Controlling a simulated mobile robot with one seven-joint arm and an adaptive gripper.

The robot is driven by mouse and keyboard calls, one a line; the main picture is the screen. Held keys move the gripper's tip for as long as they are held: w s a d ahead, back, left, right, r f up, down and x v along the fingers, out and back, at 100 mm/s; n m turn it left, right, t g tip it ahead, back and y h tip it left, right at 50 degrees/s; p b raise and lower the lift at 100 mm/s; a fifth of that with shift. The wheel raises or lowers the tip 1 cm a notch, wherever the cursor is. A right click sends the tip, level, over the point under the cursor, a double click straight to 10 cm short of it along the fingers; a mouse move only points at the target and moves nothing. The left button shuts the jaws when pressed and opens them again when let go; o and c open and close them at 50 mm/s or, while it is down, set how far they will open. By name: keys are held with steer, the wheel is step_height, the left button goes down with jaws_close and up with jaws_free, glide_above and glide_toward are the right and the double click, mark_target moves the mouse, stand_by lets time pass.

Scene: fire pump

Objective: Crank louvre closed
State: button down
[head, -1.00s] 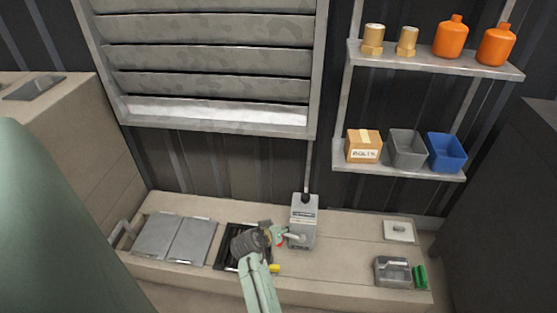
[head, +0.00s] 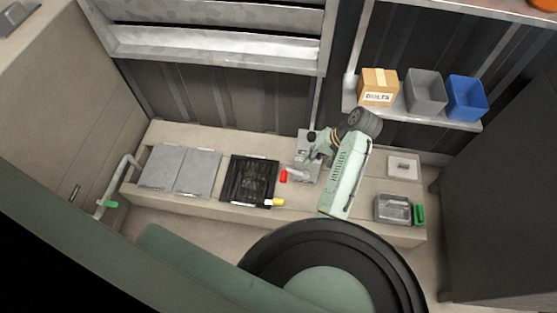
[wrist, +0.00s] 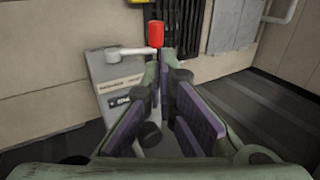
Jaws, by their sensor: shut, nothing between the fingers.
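The louvre (head: 215,45) is a grey slatted frame on the back wall. Only its lower slats show in the head view, with a bright gap at the bottom. The grey crank box (head: 303,170) stands on the bench below it. Its crank has a red knob (head: 283,176) pointing to the box's left. In the wrist view the red knob (wrist: 156,34) stands upright at the end of the grey crank arm (wrist: 128,53). My gripper (wrist: 165,62) is shut and empty, its tips close to the knob. I cannot tell whether they touch it.
A black grate (head: 249,181) with a yellow tag and grey lidded panels (head: 180,168) lie left of the box. A grey tray (head: 393,208) and a green item (head: 419,215) sit at right. A shelf (head: 400,112) holds a bolts box and bins above.

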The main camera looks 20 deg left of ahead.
mark_target(282, 176)
steer(key=x, duration=1.3)
steer(key=shift+s+a+f, duration=0.1)
steer(key=shift+a+f, duration=0.05)
steer(key=shift+f, duration=0.2)
steer(key=shift+s+a+f+h+p, duration=0.2)
steer(key=shift+a+h+p, duration=0.3)
steer(key=shift+p, duration=0.4)
steer(key=shift+a+f+t+h+p, duration=0.15)
steer(key=shift+f+t+h+p, duration=0.15)
steer(key=shift+h, duration=0.2)
steer(key=shift+s+a+f+h, duration=0.1)
steer(key=shift+a+f+h, duration=0.1)
steer(key=shift+f+h, duration=0.15)
steer(key=shift+a+f, duration=0.2)
steer(key=shift+f, duration=0.4)
steer(key=shift+r, duration=0.1)
